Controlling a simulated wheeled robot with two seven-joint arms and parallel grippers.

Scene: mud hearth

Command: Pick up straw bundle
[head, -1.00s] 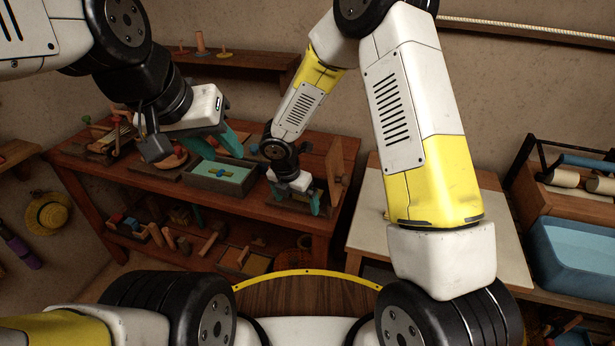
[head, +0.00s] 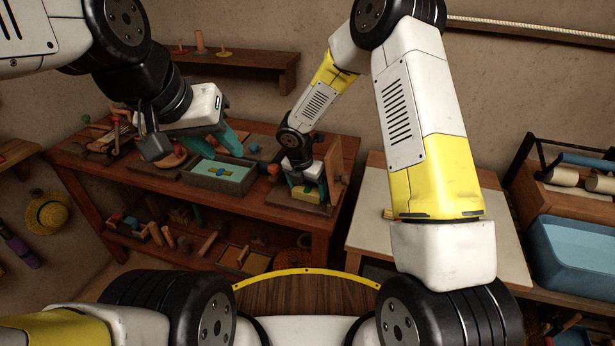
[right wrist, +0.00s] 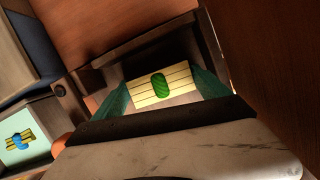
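A pale yellow straw bundle with a green band (right wrist: 161,86) lies in a dark wooden holder (right wrist: 136,53) in the right wrist view. It also shows small in the head view (head: 306,194), on the right of the wooden bench. My right gripper (right wrist: 160,78) is over it, one teal finger near each end; I cannot tell whether they touch it. The fingers are apart. A second yellow bundle with a blue band (right wrist: 20,139) lies in a tray with a pale blue-green bottom (head: 220,180). My left gripper (head: 195,146) is open and empty above the bench.
An upright wooden board (head: 334,170) stands close right of my right gripper. The wooden bench (head: 115,178) carries several small things, with more on its lower shelf. A pale table (head: 366,222) and a blue tub (head: 570,260) stand to the right.

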